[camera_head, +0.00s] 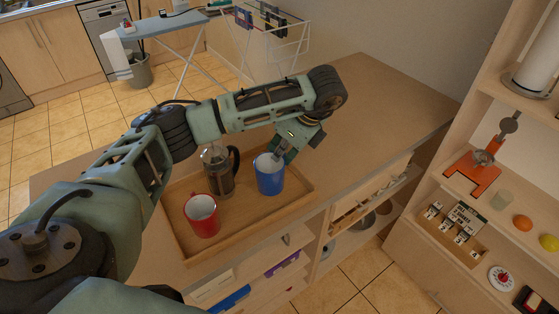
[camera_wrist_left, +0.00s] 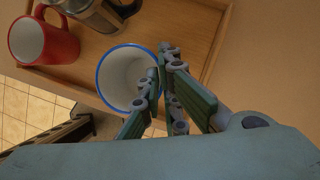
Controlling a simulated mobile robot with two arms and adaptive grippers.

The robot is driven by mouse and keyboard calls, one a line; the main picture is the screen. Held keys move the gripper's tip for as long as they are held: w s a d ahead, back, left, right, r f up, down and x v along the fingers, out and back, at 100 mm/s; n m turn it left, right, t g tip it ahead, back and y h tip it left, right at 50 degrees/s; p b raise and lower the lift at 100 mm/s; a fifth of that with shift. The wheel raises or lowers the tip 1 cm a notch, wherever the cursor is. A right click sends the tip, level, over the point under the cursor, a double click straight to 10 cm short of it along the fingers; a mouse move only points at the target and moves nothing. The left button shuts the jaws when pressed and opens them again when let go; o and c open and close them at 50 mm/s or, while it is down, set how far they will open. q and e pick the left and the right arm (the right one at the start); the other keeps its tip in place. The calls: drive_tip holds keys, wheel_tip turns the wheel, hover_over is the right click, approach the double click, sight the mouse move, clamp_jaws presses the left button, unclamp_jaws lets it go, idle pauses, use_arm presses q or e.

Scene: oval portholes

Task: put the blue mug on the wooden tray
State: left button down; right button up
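The blue mug (camera_head: 270,176), with a white inside, is upright over the right part of the wooden tray (camera_head: 188,252). I cannot tell whether its base touches the tray. My left gripper (camera_head: 283,153) is at the mug's far right rim, its fingers closed together on that side. In the left wrist view the mug (camera_wrist_left: 122,78) shows from above, with the fingers (camera_wrist_left: 162,72) overlapping its right rim. The fingers hide the handle. The tray floor also shows in the left wrist view (camera_wrist_left: 190,28). My right gripper is not in view.
A red mug (camera_head: 202,216) and a French press (camera_head: 217,175) stand on the tray, left of the blue mug. The counter (camera_head: 385,110) is clear to the right and behind. A shelf unit (camera_head: 420,214) with small items stands at the right.

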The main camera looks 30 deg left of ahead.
use_arm(q)
drive_tip(key=shift+f+p, duration=0.6)
drive_tip(key=shift+f, duration=1.4)
drive_tip(key=c, duration=2)
unclamp_jaws()
drive_tip(key=v, duration=1.2)
drive_tip(key=shift+d+b, duration=0.1)
drive_tip(key=shift+b, duration=0.2)
